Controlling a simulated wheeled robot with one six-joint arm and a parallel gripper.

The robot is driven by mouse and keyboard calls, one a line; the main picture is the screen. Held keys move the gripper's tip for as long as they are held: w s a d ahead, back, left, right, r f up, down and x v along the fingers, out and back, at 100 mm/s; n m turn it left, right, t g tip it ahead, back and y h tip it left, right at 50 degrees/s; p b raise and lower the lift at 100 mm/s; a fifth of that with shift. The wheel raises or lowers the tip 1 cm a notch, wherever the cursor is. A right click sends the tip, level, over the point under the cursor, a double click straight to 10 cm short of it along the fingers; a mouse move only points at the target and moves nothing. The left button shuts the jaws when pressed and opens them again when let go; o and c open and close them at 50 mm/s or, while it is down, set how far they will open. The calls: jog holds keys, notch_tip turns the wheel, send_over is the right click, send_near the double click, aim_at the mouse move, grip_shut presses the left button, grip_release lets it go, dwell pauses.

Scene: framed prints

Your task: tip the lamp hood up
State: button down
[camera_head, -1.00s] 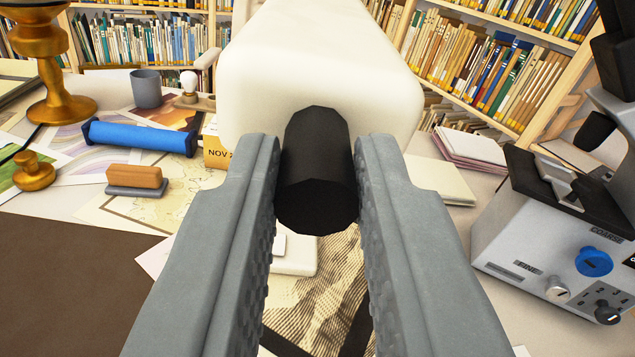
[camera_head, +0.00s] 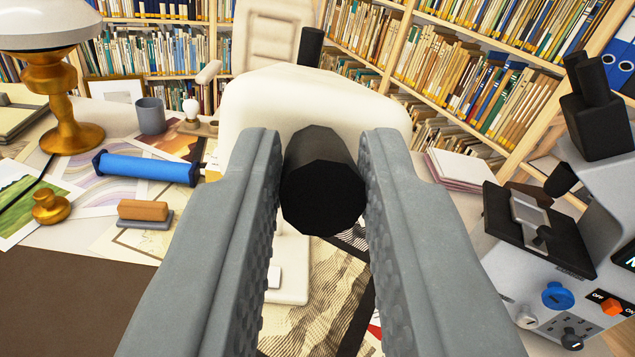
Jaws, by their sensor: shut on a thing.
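The lamp hood (camera_head: 310,95) is a cream, rounded block in the upper middle of the view. A black cylindrical handle (camera_head: 322,190) sticks out of its near side toward me. My gripper (camera_head: 322,185) has one grey ridged finger on each side of this handle and is shut on it. A second black peg (camera_head: 311,46) shows above the hood's far side. Below the hood, a white base (camera_head: 290,283) partly shows between the fingers. How the hood joins the base is hidden.
A grey microscope-like device (camera_head: 555,270) with knobs stands close on the right. On the left are a brass lamp (camera_head: 62,105), a blue roller (camera_head: 147,167), a stamp (camera_head: 143,210) and a grey cup (camera_head: 150,116). Bookshelves (camera_head: 480,70) fill the back.

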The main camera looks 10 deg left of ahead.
jog(key=c, duration=1.3)
grip_release()
jog(key=shift+s+d, duration=0.1)
jog(key=v, duration=1.7)
jog(key=shift+s+d, duration=0.1)
jog(key=shift+s, duration=0.05)
jog(key=s+d+r+m+t+h, duration=0.15)
jog(key=s+d+m+h, duration=0.25)
jog(key=s+d, duration=1)
jog(key=s+d+f+m+h, duration=0.1)
jog(key=s+d+f, duration=0.1)
jog(key=s, duration=0.7)
jog(key=s+d+f+m+h, duration=0.1)
jog(key=s+f, duration=0.2)
jog(key=s, duration=0.6)
jog(key=shift+s+d+f+m+g+h, duration=0.25)
jog(key=shift+d+f+m+g+h, duration=0.1)
jog(key=shift+d+f+m+h, duration=0.05)
